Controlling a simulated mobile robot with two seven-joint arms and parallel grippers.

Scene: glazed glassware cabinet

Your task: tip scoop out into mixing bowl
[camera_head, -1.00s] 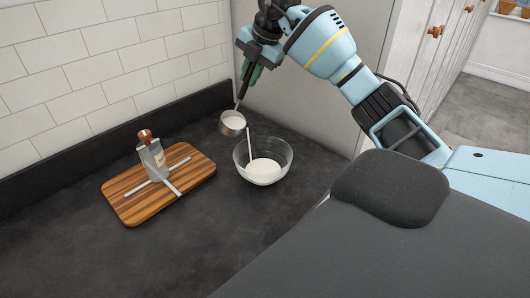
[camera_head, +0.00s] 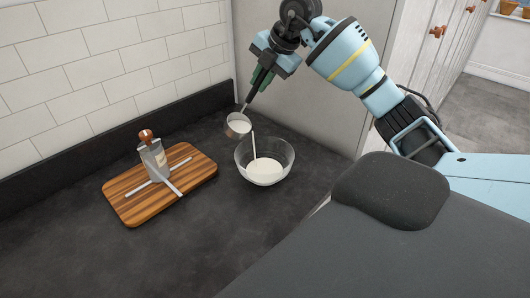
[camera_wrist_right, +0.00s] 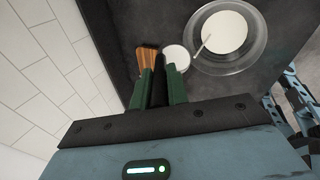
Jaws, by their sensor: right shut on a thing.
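My right gripper (camera_head: 258,80) is shut on the dark handle of the scoop (camera_head: 238,125). The scoop is a small metal cup with white contents, held up behind and slightly left of the bowl, close to its rim; it looks a little tilted. My left gripper is not in view.
A striped wooden board (camera_head: 135,211) lies left of the bowl. A tiled wall and dark upstand bound the counter behind. The front left counter is clear.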

